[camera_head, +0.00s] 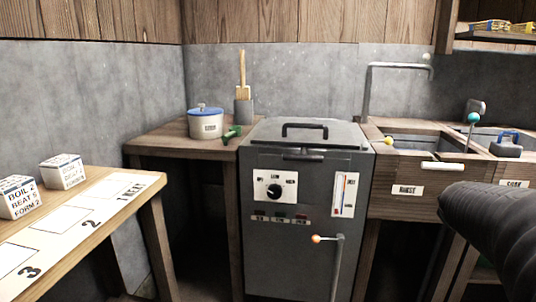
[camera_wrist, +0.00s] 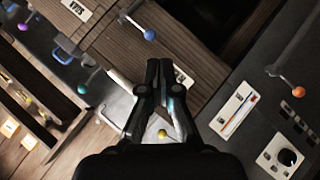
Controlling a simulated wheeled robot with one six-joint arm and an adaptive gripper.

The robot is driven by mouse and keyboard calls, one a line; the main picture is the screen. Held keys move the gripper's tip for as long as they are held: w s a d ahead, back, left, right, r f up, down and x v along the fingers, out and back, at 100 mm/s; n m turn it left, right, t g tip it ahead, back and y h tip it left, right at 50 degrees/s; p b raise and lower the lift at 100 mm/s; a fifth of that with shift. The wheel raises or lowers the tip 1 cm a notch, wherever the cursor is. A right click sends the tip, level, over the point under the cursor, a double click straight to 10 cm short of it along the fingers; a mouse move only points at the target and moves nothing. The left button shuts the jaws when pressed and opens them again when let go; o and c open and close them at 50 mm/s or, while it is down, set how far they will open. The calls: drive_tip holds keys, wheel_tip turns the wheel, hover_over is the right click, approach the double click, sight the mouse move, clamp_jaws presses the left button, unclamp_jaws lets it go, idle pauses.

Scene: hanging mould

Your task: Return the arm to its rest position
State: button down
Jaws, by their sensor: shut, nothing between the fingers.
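My gripper (camera_wrist: 158,68) shows in the wrist view with its two dark fingers together and nothing between them. It is in front of the wooden sink counter and the grey boiler, and it touches nothing that I can see. In the head view only a dark part of my arm shows at the lower right; the gripper itself is outside that picture.
The grey boiler (camera_head: 300,220) has an orange-knobbed lever (camera_head: 317,239). Right of it are the sink counter (camera_head: 395,205), a tall tap (camera_head: 398,66) and a teal-knobbed lever (camera_head: 474,118). A lidded pot (camera_head: 206,124) stands left. Two lettered blocks (camera_head: 62,172) sit on the front-left table (camera_head: 150,190).

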drive_tip(key=s+a+f+m+g+y, duration=0.1)
drive_tip(key=s+a+f+y, duration=0.2)
drive_tip(key=s+a, duration=0.8)
drive_tip(key=s+a+f+m+g+y, duration=0.1)
drive_tip(key=s+a+f+y, duration=0.3)
drive_tip(key=s+a, duration=0.7)
drive_tip(key=a+f+g, duration=0.1)
drive_tip(key=a, duration=0.5)
drive_tip(key=shift+a+f+m, duration=0.2)
drive_tip(key=shift+m, duration=0.1)
drive_tip(key=c, duration=1.9)
unclamp_jaws()
